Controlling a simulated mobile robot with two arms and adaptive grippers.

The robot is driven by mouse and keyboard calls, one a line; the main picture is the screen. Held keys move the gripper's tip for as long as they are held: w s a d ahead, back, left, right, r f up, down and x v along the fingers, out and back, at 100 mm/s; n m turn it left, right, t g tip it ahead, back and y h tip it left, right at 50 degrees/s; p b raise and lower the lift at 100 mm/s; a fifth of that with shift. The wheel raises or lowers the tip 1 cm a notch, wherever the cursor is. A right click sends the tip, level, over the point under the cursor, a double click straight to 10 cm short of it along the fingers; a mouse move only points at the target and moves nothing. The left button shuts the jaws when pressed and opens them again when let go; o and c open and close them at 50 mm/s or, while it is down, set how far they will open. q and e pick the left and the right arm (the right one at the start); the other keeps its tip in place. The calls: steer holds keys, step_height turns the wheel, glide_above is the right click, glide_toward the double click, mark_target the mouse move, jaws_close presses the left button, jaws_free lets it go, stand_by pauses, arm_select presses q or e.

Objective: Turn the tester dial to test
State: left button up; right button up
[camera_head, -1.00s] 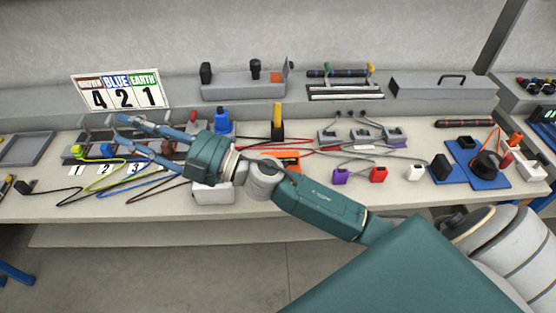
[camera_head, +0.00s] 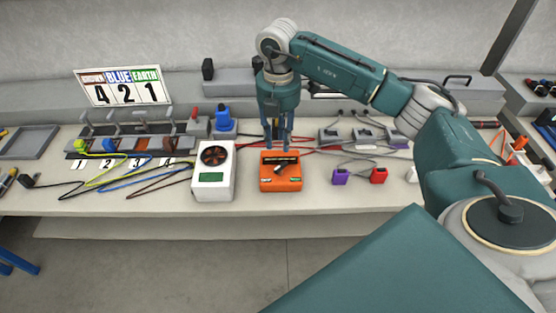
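The orange tester box (camera_head: 281,185) sits on the bench near its front edge. It has a black label on its upper face and a small dial (camera_head: 279,169) below that label. My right gripper (camera_head: 279,148) points straight down at the back edge of the tester, just above and behind the dial in the picture. Its two fingers are a little apart, with a narrow gap and nothing visible between them. Whether the fingertips touch the box cannot be told. My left gripper is not in view.
A white box with a round fan (camera_head: 213,187) stands close left of the tester. Purple (camera_head: 340,177) and red (camera_head: 378,176) connectors lie to the right. Red cables run behind the tester. A numbered sign (camera_head: 122,87) leans at the back left.

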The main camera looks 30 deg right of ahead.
mark_target(281, 167)
step_height(281, 167, down, 9)
steer(key=shift+a+r+p, duration=0.1)
steer(key=shift+r+p, duration=0.1)
steer(key=shift+p, duration=0.9)
steer(key=shift+f, duration=0.5)
jaws_close()
